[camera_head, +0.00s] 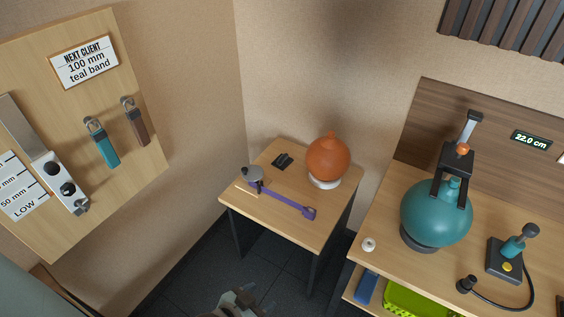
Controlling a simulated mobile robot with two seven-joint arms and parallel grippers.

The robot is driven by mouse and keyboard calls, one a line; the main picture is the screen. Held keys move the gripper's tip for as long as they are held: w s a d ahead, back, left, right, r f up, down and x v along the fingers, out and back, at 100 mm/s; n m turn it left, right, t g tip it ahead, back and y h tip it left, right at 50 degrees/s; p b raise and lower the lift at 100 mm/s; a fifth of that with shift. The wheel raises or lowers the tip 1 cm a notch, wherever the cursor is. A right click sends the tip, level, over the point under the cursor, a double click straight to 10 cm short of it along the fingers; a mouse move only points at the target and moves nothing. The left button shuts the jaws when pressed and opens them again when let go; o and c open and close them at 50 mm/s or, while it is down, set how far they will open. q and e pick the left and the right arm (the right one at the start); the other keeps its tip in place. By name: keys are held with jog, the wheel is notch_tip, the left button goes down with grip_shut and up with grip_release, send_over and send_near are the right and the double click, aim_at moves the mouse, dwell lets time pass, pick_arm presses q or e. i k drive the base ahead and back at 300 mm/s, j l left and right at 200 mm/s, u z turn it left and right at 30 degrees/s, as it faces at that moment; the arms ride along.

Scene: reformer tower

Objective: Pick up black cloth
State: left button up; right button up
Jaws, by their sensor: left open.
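A small dark item (283,160), which looks like the folded black cloth, lies flat near the back of the small wooden table (285,225). It is too small to make out its folds. My left gripper (238,303) shows only in part at the bottom edge, low and in front of the small table. It is open and well apart from the dark item. My right gripper is not in view.
To the right, a bench holds a teal ball (437,213) under a black frame.

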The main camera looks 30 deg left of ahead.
aim_at(283, 161)
jog(key=i+j, duration=0.55)
jog(key=j, duration=0.25)
jog(key=i+j, duration=0.3)
jog(key=i+j+z, duration=0.1)
jog(key=i+j, duration=0.15)
jog(key=j, duration=0.25)
